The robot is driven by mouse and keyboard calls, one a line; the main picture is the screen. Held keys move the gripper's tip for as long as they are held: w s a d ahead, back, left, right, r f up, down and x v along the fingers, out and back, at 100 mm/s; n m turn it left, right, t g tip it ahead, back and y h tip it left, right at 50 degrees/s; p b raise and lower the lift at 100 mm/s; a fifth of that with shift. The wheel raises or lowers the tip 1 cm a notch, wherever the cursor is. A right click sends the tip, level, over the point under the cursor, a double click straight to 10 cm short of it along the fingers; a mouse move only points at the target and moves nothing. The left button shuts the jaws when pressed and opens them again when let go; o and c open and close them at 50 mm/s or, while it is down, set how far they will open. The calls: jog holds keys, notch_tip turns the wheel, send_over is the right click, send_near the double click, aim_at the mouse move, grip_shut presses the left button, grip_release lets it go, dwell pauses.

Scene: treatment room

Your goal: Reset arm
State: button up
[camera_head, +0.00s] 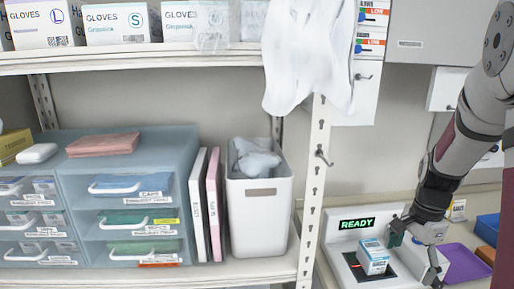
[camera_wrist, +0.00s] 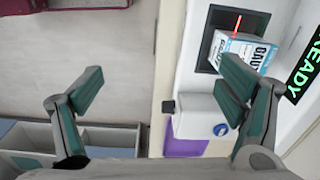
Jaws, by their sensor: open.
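My gripper (camera_head: 416,235) is at the right of the head view, at the right end of the white device (camera_head: 338,232) with a lit READY display (camera_head: 356,224). In the wrist view my gripper (camera_wrist: 165,90) has its two fingers wide apart with nothing between them. A small white and blue box (camera_head: 373,257) sits tilted on the device's dark square, left of my gripper. The box also shows in the wrist view (camera_wrist: 245,52), partly behind the right finger, with a red light line near it.
A purple tray (camera_head: 463,264) and a blue bin (camera_head: 488,228) lie right of the device. A shelf with drawers (camera_head: 130,187), a white bin (camera_head: 260,215) and glove boxes (camera_head: 115,22) stands at the left. A white cloth (camera_head: 305,55) hangs by the shelf post (camera_head: 314,180).

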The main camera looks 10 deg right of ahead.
jog(key=s+a+r+n+t, duration=0.3)
jog(key=a+r+n, duration=0.6)
jog(key=a+r, duration=0.55)
jog(key=s+a+r+n+t, duration=0.2)
jog(key=s+a+r+n, duration=0.2)
jog(key=s+a+n, duration=0.4)
jog(key=s+a, duration=0.2)
jog(key=s, duration=0.1)
jog(key=shift+a+n, duration=0.2)
jog(key=shift+n, duration=0.2)
jog(key=shift+d+r, duration=0.1)
jog(key=shift+r, duration=0.05)
